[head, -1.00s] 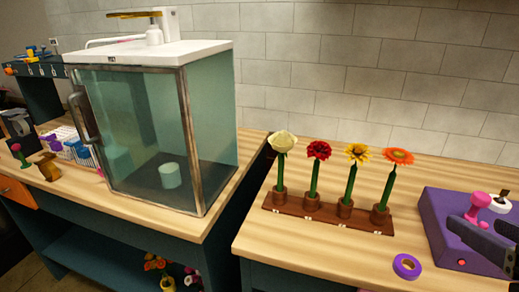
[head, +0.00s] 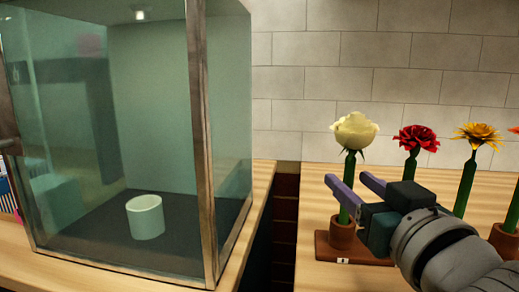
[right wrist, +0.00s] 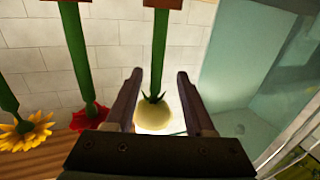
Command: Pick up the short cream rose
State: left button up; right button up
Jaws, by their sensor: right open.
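The cream rose (head: 355,132) stands upright, its green stem in a small brown pot (head: 342,233) at the left end of a brown rack (head: 335,256). My right gripper (head: 346,177) is open at the stem below the bloom, with its two purple fingers on either side of the stem in the picture. In the right wrist view, which looks upside down, the cream rose (right wrist: 155,112) and its stem show between the open fingers (right wrist: 160,72). I cannot tell whether either finger touches the stem. My left gripper is not in view.
A red flower (head: 415,138) and a yellow flower (head: 478,135) stand to the right, with an orange one cut off at the edge. A glass cabinet (head: 208,140) with a pale cup (head: 145,217) inside stands left. A dark gap separates the two counters.

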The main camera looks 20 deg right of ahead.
aim_at(346, 173)
jog(key=x, duration=0.6)
jog(key=shift+s+d+r, duration=0.1)
jog(key=shift+d, duration=0.15)
grip_shut()
dwell(0.3)
